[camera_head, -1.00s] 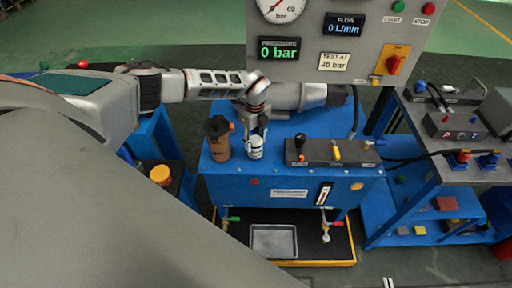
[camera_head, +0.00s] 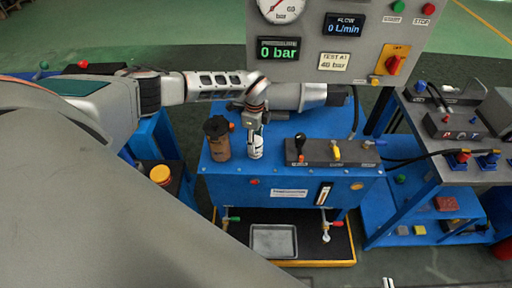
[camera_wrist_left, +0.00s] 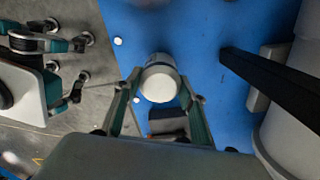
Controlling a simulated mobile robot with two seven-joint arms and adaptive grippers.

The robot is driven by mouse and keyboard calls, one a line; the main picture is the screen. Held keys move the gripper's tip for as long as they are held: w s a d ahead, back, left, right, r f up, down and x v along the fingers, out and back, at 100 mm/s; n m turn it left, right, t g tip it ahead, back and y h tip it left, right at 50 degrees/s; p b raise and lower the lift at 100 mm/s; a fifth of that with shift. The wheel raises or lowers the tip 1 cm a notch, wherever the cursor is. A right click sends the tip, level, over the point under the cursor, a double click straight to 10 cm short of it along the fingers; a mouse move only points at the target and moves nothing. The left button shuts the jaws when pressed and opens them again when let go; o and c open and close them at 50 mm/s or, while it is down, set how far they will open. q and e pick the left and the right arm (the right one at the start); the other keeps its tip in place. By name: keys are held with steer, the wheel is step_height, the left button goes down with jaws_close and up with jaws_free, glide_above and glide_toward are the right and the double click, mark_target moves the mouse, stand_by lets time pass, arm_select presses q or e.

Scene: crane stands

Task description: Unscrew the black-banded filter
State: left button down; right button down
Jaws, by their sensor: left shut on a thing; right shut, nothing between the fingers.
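The filter (camera_head: 256,152) is a small white canister with a dark band, upright on the front part of the blue bench, right of a brown cylinder. My left gripper (camera_head: 256,137) is over it from above, its fingers shut on its sides. In the left wrist view the filter's round white end (camera_wrist_left: 160,84) sits between the two fingers of the left gripper (camera_wrist_left: 160,92); the dark band shows just behind that end. The filter's lower part and seat are hidden. Only the tips of my right gripper (camera_head: 388,283) show at the bottom edge, close together and away from the bench.
The brown cylinder (camera_head: 217,140) with a dark top stands close to the filter. A valve block (camera_head: 334,154) with levers is to the right, and a grey motor (camera_head: 300,96) is behind. A metal tray (camera_head: 273,241) lies below. A gauge panel (camera_head: 345,75) rises behind.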

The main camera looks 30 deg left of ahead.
arm_select(q)
steer(key=n, duration=0.5)
steer(key=c, duration=1.2)
jaws_free()
steer(key=shift+c, duration=0.6)
